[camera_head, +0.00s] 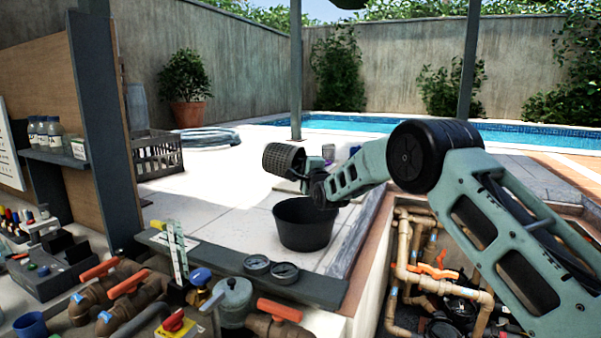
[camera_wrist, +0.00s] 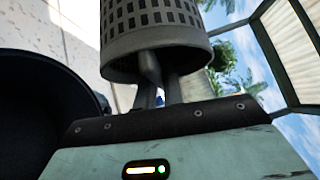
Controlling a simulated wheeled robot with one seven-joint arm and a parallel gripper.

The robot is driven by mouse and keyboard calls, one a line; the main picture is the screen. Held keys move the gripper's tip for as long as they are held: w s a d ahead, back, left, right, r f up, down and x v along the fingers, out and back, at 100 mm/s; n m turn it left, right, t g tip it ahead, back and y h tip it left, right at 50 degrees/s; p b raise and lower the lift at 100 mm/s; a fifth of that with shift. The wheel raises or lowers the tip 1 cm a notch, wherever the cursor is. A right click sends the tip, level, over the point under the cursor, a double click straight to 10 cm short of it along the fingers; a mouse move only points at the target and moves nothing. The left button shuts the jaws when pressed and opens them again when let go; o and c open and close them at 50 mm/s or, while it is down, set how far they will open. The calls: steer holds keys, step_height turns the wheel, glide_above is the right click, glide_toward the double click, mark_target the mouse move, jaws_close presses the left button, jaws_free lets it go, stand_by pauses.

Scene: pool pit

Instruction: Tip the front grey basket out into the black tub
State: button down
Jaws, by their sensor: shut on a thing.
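A grey perforated basket (camera_head: 284,160) is held up in the air, tilted onto its side, in the head view. My gripper (camera_head: 306,183) is shut on it at its right end. In the wrist view the basket (camera_wrist: 155,38) fills the top middle, with its solid band towards my gripper (camera_wrist: 158,88). The black tub (camera_head: 303,229) stands upright on the pale paving, below the basket and my wrist. Its dark side (camera_wrist: 40,115) fills the left of the wrist view. I cannot see into the basket or to the tub's bottom.
A dark slatted crate (camera_head: 157,155) stands left on the paving. Pressure gauges (camera_head: 271,268) and orange-handled valves (camera_head: 125,283) line the near ledge. A pit with pipes (camera_head: 440,268) opens at right. Paving left of the tub is clear.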

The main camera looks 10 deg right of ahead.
steer(key=m+t+b, duration=0.1)
steer(key=b, duration=0.1)
steer(key=d+f+m+t+b, duration=0.1)
steer(key=b, duration=0.1)
steer(key=s+m+t+h+b, duration=0.1)
steer(key=m+b, duration=0.1)
steer(key=shift+s+d+f, duration=0.1)
steer(key=shift+d+f, duration=0.25)
steer(key=shift+f, duration=0.05)
steer(key=shift+b, duration=0.45)
steer(key=shift+r+b, duration=0.2)
steer(key=shift+b, duration=0.3)
